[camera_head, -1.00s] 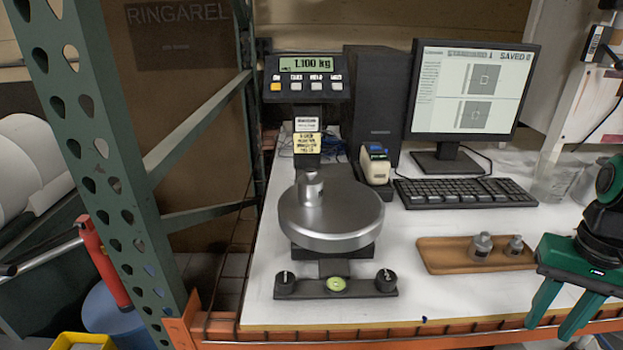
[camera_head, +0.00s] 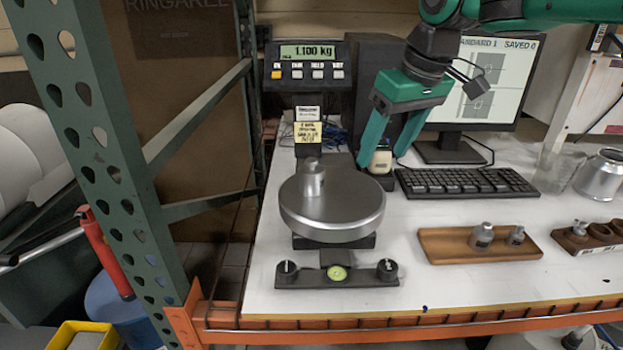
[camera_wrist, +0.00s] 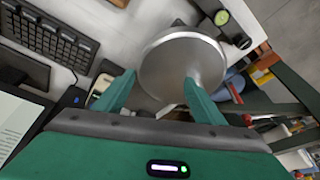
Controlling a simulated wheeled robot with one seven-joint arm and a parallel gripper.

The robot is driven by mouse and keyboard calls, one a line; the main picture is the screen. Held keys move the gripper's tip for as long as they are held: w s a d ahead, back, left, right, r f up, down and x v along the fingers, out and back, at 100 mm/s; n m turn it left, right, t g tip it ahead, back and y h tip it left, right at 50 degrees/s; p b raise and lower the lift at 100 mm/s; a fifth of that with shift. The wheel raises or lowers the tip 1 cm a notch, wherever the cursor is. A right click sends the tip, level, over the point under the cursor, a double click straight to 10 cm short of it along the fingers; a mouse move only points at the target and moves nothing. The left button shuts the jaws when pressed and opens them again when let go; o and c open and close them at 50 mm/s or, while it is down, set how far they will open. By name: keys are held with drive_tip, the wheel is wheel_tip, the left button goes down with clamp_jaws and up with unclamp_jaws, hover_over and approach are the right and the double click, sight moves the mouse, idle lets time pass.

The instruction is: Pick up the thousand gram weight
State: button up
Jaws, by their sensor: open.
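A grey metal cylindrical weight (camera_head: 312,180) stands on the round silver pan (camera_head: 332,213) of the scale, left of the pan's middle. I cannot read a marking on it. The scale display (camera_head: 308,50) reads 1.100 kg. My gripper (camera_head: 380,160) is open and empty, with its fingers pointing down, above and behind the right side of the pan, by the keyboard's left end. In the wrist view the pan (camera_wrist: 182,62) shows between and beyond the open fingers; the weight cannot be made out there.
A wooden tray (camera_head: 440,250) holds two smaller metal weights (camera_head: 482,236). A brown holder (camera_head: 575,243) and a silver can (camera_head: 600,175) stand at the right. The keyboard (camera_head: 470,183) and monitor (camera_head: 515,75) are behind. A green rack post (camera_head: 100,150) stands at the left.

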sight(313, 159)
drive_tip(key=a+n, duration=0.1)
drive_tip(key=a, duration=0.3)
drive_tip(key=w+a+n, duration=0.1)
drive_tip(key=a, duration=0.2)
drive_tip(key=w+a+n+y, duration=0.1)
drive_tip(key=a, duration=0.3)
drive_tip(key=shift+w+a+r, duration=0.1)
drive_tip(key=shift+w+a, duration=0.15)
drive_tip(key=shift+a, duration=0.1)
drive_tip(key=shift+x, duration=3.15)
drive_tip(key=shift+w+a, duration=0.1)
drive_tip(key=shift+c, duration=0.6)
drive_tip(key=shift+r, duration=0.15)
clamp_jaws()
